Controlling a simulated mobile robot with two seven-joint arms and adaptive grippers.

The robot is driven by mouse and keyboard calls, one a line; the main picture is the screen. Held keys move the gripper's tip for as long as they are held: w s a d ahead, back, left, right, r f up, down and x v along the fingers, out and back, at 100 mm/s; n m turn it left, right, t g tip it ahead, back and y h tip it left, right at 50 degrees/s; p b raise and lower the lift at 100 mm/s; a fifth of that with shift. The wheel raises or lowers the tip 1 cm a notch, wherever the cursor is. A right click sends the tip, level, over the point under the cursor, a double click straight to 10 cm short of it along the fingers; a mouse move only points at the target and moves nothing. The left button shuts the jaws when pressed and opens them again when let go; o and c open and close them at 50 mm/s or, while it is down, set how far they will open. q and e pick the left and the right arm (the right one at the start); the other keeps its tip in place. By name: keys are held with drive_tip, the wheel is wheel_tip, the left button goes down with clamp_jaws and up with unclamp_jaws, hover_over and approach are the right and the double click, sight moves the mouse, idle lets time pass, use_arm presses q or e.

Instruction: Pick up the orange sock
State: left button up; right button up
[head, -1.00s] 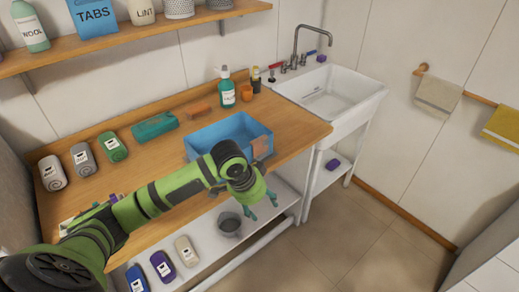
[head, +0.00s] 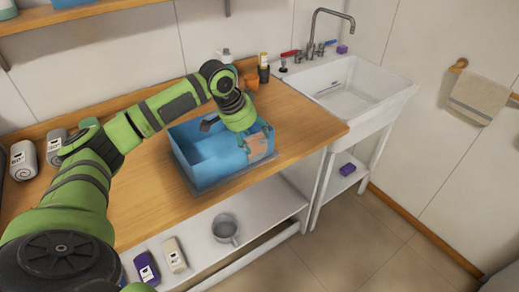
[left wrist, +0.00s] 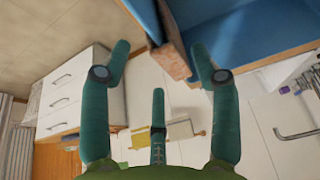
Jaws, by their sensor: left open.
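The orange sock (head: 258,147) appears as a pale orange-brown patch at the right front end of the blue bin (head: 207,183) on the wooden counter. In the left wrist view the sock (left wrist: 172,52) hangs along the bin's edge (left wrist: 150,14). My left gripper (head: 257,141) is over the bin's right end, pointing down, close to the sock. In the left wrist view its teal fingers (left wrist: 158,55) are spread, with the sock between them, nearer the right finger. Whether they touch it I cannot tell. My right gripper is not in view.
A white sink (head: 355,90) stands right of the counter (head: 140,200). An orange cup (head: 251,82) and bottles stand behind the bin.

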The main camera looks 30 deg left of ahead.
sight(255, 139)
use_arm(q)
drive_tip(key=x, duration=0.1)
drive_tip(key=p+x, duration=0.1)
drive_tip(key=x, duration=0.1)
drive_tip(key=shift+w+p, duration=0.25)
drive_tip(key=shift+p, duration=0.05)
drive_tip(key=x, duration=0.3)
drive_tip(key=shift+w+a+p, duration=0.1)
drive_tip(key=shift+a+p, duration=0.05)
drive_tip(key=shift+p, duration=0.2)
drive_tip(key=shift+w+f, duration=0.1)
drive_tip(key=shift+f, duration=0.15)
drive_tip(key=shift+r, duration=0.1)
drive_tip(key=c, duration=1.2)
drive_tip(key=shift+c, duration=0.2)
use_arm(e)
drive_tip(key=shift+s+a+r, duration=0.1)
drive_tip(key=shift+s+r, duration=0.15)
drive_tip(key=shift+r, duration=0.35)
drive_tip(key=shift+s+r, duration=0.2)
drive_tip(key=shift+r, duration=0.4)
